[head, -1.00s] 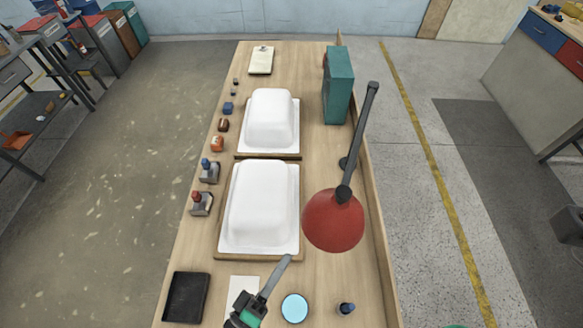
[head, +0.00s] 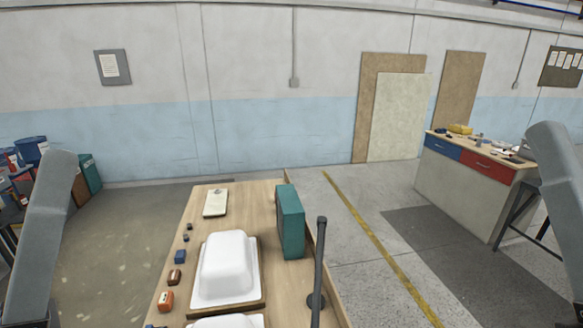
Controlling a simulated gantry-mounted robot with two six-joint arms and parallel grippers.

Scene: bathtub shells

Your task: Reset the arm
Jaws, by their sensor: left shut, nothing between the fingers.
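Two grey arm links of mine rise at the left and right edges of the head view. No fingers of either gripper show in it. The far white bathtub shell (head: 228,263) lies on a white sheet on a wooden board, mid-bench. The near white shell (head: 228,322) shows only as a strip at the bottom edge. The rest of it and the near part of the bench are out of the picture.
The wooden bench (head: 262,205) carries a teal box (head: 290,222), a dark lamp post (head: 319,265), a clipboard (head: 216,203) and several small blocks, including an orange one (head: 165,300). A side cabinet (head: 465,195) stands at right. The floor beside the bench is open.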

